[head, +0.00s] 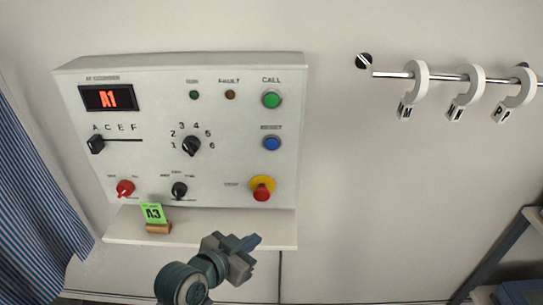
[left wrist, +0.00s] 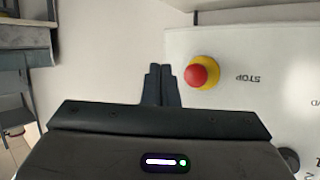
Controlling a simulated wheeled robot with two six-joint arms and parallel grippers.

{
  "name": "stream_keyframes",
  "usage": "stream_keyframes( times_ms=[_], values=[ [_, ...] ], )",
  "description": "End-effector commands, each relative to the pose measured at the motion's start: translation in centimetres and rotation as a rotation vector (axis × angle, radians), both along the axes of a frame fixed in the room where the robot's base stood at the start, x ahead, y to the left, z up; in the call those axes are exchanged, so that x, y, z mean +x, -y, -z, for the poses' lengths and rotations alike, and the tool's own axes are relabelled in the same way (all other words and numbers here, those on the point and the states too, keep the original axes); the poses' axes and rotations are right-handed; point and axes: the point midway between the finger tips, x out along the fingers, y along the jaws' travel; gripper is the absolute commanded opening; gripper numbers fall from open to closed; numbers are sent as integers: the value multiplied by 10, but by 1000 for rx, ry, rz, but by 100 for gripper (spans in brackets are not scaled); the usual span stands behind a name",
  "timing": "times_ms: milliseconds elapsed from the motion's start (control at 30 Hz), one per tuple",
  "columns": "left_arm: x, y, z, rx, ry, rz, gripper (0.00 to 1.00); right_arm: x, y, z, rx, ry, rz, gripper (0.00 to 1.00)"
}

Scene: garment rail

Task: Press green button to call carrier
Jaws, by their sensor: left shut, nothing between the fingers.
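The green button (head: 271,99) under the word CALL is at the upper right of the white control panel (head: 230,130). My left gripper (head: 254,241) is shut and empty, low in front of the panel's shelf, well below the green button. In the left wrist view its closed fingers (left wrist: 161,84) point at the wall beside the panel's edge, next to the red stop button on its yellow base (left wrist: 202,72). The green button is out of the left wrist view. The display (head: 109,98) reads A1. My right gripper is in neither view.
A blue button (head: 271,143) and the red stop button (head: 262,190) sit below the green one. A green card (head: 153,213) marked A3 stands on the shelf (head: 200,227). A rail (head: 440,77) with tagged hooks is right of the panel; striped cloth (head: 35,190) hangs at left.

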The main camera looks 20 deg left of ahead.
Motion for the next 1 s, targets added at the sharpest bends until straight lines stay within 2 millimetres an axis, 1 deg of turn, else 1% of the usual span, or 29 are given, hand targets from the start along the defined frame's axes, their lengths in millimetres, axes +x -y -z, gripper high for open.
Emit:
stream_keyframes(
  times_ms=[33,67,100,167,200,267,300,400,500,600,700,800,1000],
  values=[
    [10,5,-24,-15,81,14,0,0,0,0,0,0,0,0],
    [15,8,-38,-22,129,22,0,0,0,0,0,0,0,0],
    [22,12,-57,-33,194,33,0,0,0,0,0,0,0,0],
    [30,16,-85,-48,292,44,0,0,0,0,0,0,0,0],
    [35,19,-105,-59,358,51,0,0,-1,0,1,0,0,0],
    [40,22,-133,-75,453,56,0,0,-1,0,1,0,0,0],
    [43,23,-150,-85,515,59,0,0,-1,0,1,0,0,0],
    [46,25,-191,-110,651,56,0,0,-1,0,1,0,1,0],
    [46,25,-221,-129,757,49,0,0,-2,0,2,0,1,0],
    [45,25,-241,-144,826,42,0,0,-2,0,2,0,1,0],
    [44,24,-251,-151,861,37,0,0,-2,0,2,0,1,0],
    [43,24,-254,-153,872,35,0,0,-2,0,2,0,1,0],
    [43,24,-254,-153,871,35,0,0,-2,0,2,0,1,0]
  ],
)
